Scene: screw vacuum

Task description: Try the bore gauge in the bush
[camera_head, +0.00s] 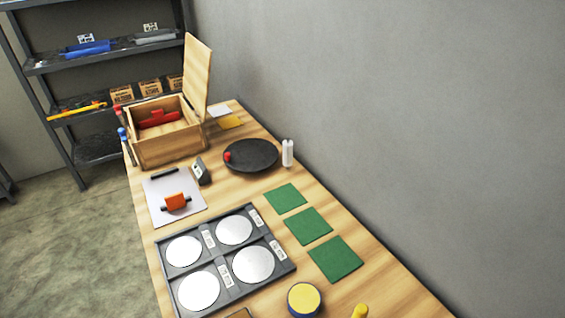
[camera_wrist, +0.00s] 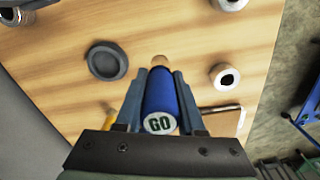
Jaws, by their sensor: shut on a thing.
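In the wrist view my gripper (camera_wrist: 160,88) is shut on the bore gauge (camera_wrist: 160,95), a blue cylinder with "GO" on its near white end. Its tan far tip points away from me over the wooden bench. A dark grey round piece with a raised rim and a hollow (camera_wrist: 107,61) is on the bench left of the gauge, apart from it. A pale ring with a dark hole (camera_wrist: 224,76) is to the right, and a similar ring (camera_wrist: 231,4) is at the top right. I cannot tell which is the bush. The head view does not show my gripper.
In the head view the bench bears a grey tray with white discs (camera_head: 249,292), green mats (camera_head: 308,227), a black round plate (camera_head: 250,155), an open wooden box (camera_head: 170,151) and a yellow-topped round thing (camera_head: 305,299). In the wrist view, a flat brown-edged piece (camera_wrist: 222,121) lies near the bench edge.

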